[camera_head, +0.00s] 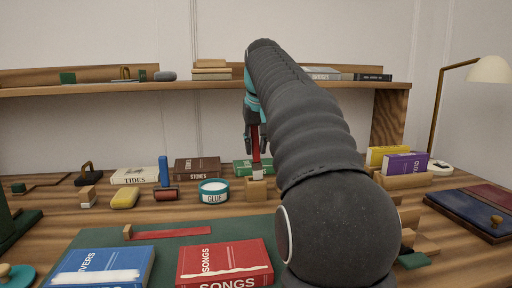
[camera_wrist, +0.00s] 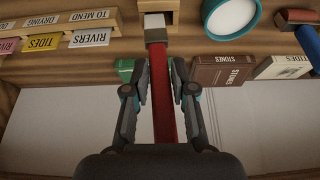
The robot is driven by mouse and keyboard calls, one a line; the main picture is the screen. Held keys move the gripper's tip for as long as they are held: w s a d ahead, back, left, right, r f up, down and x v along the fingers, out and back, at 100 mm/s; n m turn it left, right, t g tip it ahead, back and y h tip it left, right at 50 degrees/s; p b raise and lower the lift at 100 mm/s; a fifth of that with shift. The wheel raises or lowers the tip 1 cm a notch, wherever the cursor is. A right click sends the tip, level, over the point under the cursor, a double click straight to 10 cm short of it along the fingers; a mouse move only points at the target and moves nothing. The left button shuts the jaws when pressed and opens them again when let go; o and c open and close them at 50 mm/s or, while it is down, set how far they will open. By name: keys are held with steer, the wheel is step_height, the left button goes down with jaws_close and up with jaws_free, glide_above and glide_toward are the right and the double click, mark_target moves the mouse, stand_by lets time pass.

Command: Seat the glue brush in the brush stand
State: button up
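My gripper (camera_head: 255,132) is shut on the glue brush, with its fingers on both sides of the red handle. The brush (camera_wrist: 163,105) points down, its pale ferrule (camera_head: 257,171) at the lower end. The brush stand (camera_head: 255,189) is a small wooden block right below the ferrule. In the wrist view the ferrule meets the edge of the stand (camera_wrist: 158,5), which the top of the picture cuts off. I cannot tell whether the brush tip is inside the stand or just above it.
The glue pot (camera_head: 213,192) stands left of the stand. Several books, such as the brown "Stones" book (camera_head: 197,168), lie behind. A red brayer (camera_head: 166,194) and a yellow block (camera_head: 125,198) lie further left. A green mat (camera_head: 170,246) with books is in front. A shelf (camera_head: 120,88) runs above.

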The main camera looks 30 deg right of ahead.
steer(key=shift+o, duration=1.3)
steer(key=shift+w+f, duration=0.25)
steer(key=shift+f, duration=0.1)
steer(key=p+v, duration=0.4)
steer(key=v, duration=0.8)
steer(key=shift+s+r, duration=0.15)
steer(key=shift+r, duration=0.2)
steer(key=shift+c, duration=0.3)
